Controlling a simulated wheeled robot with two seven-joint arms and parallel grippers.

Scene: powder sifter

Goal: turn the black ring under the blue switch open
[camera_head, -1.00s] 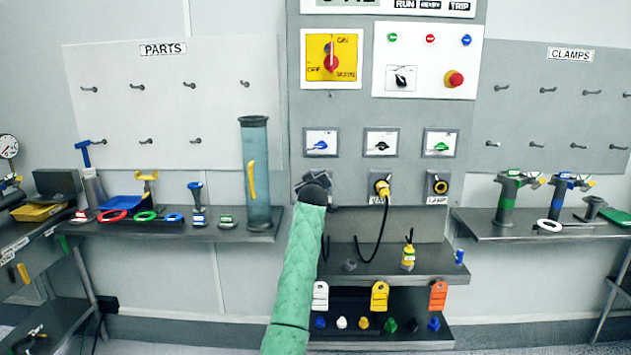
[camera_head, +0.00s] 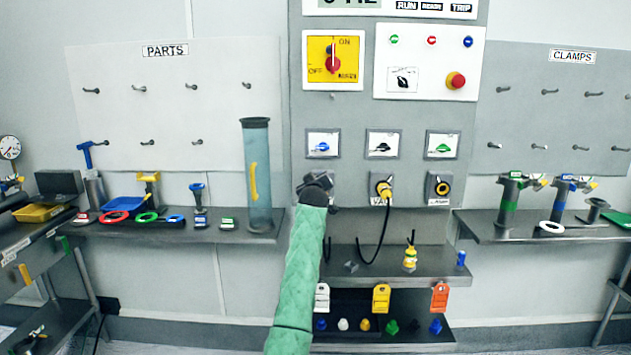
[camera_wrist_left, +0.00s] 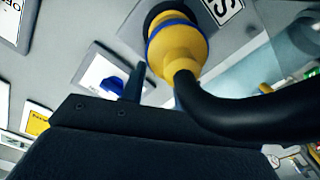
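The blue switch (camera_head: 322,147) sits on the left of a row of three on the grey panel; it also shows in the left wrist view (camera_wrist_left: 110,86). My left gripper (camera_head: 316,181) is just below it, in front of the left socket, which it hides in the head view. In the left wrist view, a yellow plug with a blue band (camera_wrist_left: 177,45) sits in a dark ring (camera_wrist_left: 164,12) on the panel. A thick black cable runs from it. A dark part of my gripper (camera_wrist_left: 135,84) stands close to the plug; contact and finger opening are unclear. My right gripper is out of view.
Right of my gripper, a yellow plug with a cable (camera_head: 384,189) sits in the middle socket. The right socket (camera_head: 438,188) is empty. A tall blue-grey cylinder (camera_head: 257,180) stands left of the panel.

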